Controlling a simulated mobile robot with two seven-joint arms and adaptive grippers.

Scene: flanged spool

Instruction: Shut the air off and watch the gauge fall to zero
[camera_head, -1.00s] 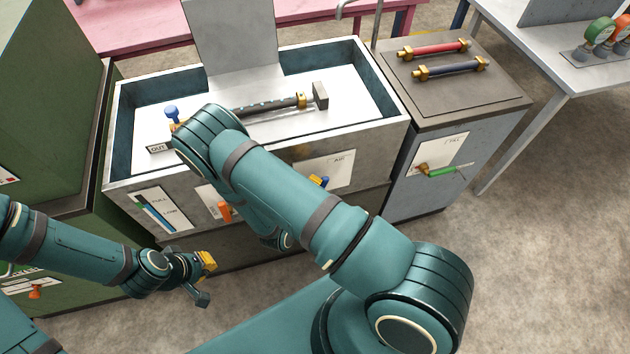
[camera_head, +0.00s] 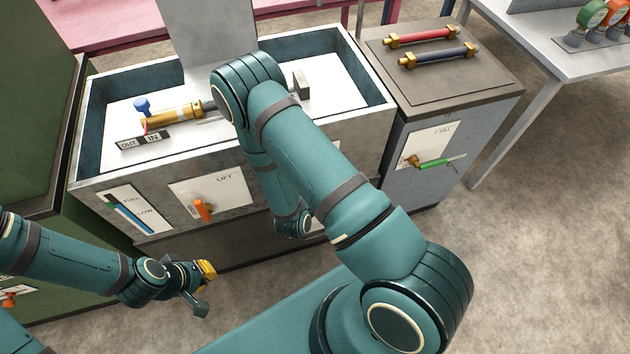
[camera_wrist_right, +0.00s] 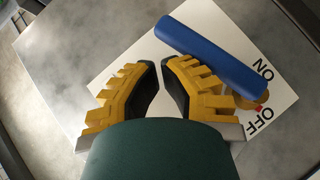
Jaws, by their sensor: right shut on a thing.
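In the right wrist view a blue lever handle (camera_wrist_right: 210,52) lies over a white card (camera_wrist_right: 125,60) marked ON and OFF. My right gripper (camera_wrist_right: 160,66) is over that card, its yellow fingers close together, the handle beside the right finger. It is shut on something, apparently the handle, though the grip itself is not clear. In the head view my right arm hides this lever and gripper. My left gripper (camera_head: 205,284) hangs low in front of the bench, away from everything.
The grey trough bench (camera_head: 225,152) holds a brass-and-dark cylinder (camera_head: 172,115) with a blue knob. An orange lever (camera_head: 203,209) is on its front. The cabinet (camera_head: 385,75) at right carries red and dark-blue bars and a green lever (camera_head: 432,163). Floor at right is clear.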

